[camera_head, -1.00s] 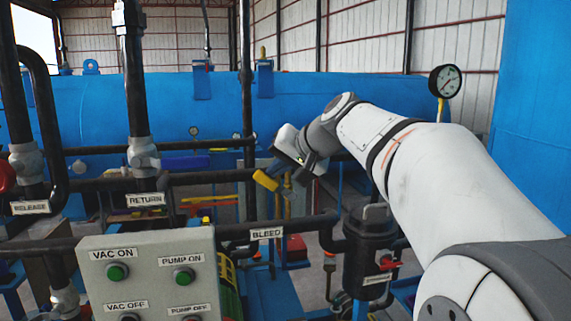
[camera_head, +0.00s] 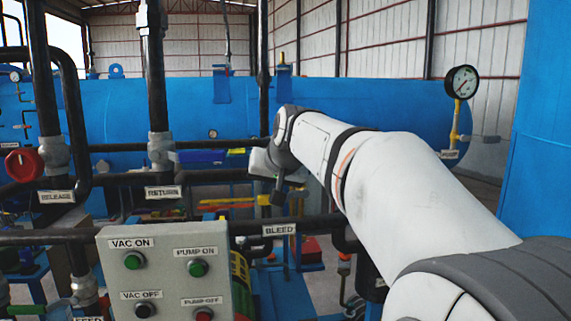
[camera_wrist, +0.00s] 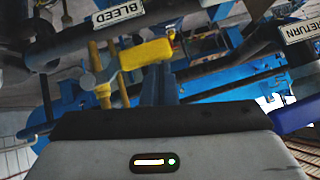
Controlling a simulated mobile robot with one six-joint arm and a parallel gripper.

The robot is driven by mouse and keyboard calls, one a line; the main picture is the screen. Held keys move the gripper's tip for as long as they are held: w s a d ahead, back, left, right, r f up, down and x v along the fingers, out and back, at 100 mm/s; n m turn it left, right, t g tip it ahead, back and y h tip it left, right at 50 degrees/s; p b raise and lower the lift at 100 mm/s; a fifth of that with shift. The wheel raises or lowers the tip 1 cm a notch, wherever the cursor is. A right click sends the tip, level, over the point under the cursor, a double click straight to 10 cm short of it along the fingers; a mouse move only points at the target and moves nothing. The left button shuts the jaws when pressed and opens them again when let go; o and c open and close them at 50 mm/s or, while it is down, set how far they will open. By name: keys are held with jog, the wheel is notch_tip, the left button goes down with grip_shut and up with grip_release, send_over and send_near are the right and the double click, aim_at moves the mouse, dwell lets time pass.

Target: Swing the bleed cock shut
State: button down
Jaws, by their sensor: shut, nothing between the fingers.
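The bleed cock shows in the wrist view as a brass valve body (camera_wrist: 102,88) with a yellow lever handle (camera_wrist: 146,54). The handle points right from the valve, roughly level and slightly tilted in that picture. My gripper (camera_wrist: 160,78) is shut and empty, its fingertips right beside the handle's lower edge; I cannot tell if they touch it. The BLEED label (camera_wrist: 118,12) hangs on the dark pipe next to the valve and also shows in the head view (camera_head: 279,230). In the head view my gripper (camera_head: 278,197) hides most of the cock.
A control box (camera_head: 165,270) with push buttons stands in front, left of my arm. Dark pipes (camera_head: 215,179) run across behind it, with a RETURN label (camera_head: 163,192). A red knob (camera_head: 23,165) is at the left. A pressure gauge (camera_head: 461,82) stands at right.

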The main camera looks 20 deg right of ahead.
jog(key=shift+d+f, duration=0.1)
jog(key=shift+f, duration=0.05)
dwell(0.3)
jog(key=s+a+r+p, duration=0.1)
jog(key=s+r+p, duration=0.1)
jog(key=s+r, duration=0.7)
jog(key=s+f+n+g, duration=0.1)
jog(key=s+f+g, duration=0.1)
jog(key=s+f, duration=0.4)
jog(key=s+a+f+n+g, duration=0.1)
jog(key=s+f, duration=0.5)
jog(key=f, duration=0.9)
jog(key=s+f+g, duration=0.3)
jog(key=s+f, duration=0.3)
jog(key=f, duration=0.5)
jog(key=shift+s+a+f+n+h, duration=0.15)
jog(key=shift+s+n+h, duration=0.05)
jog(key=shift+n+h, duration=0.2)
